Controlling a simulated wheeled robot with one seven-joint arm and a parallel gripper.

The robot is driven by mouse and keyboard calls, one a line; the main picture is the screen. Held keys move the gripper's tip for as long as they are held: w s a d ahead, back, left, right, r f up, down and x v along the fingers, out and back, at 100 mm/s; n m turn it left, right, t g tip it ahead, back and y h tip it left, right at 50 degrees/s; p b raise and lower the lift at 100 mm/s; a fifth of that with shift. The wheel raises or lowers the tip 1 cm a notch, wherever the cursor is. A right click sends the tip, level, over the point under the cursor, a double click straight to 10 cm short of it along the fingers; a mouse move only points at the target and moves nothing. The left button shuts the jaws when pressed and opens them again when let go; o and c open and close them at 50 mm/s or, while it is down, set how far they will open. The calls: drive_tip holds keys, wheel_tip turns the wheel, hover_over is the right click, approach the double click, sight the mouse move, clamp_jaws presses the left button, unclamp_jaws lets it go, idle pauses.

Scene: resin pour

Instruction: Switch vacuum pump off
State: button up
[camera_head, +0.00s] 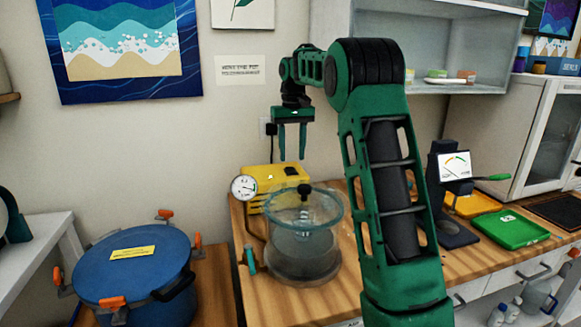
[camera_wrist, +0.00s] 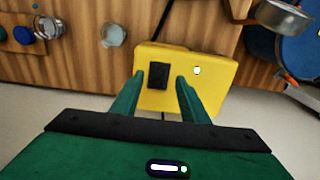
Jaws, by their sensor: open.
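The vacuum pump (camera_head: 256,186) is a yellow box at the back of the wooden bench, against the wall. A black switch (camera_head: 291,171) sits on its top at the right end. In the wrist view the pump (camera_wrist: 210,92) shows its black switch (camera_wrist: 158,75) and a small light (camera_wrist: 197,70) on its top. My gripper (camera_head: 292,157) points down above the pump's right end, open and empty. In the wrist view my gripper (camera_wrist: 159,78) has a finger on either side of the switch. Contact with the pump cannot be told.
A glass vacuum chamber (camera_head: 303,245) stands in front of the pump, with a round gauge (camera_head: 243,187) at its left. A blue pressure pot (camera_head: 130,265) with orange clamps is at left. A green tray (camera_head: 511,229) lies at right. A glass cup (camera_wrist: 113,34) stands beside the pump.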

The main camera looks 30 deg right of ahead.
sight(292, 172)
drive_tip(key=shift+f, duration=2.35)
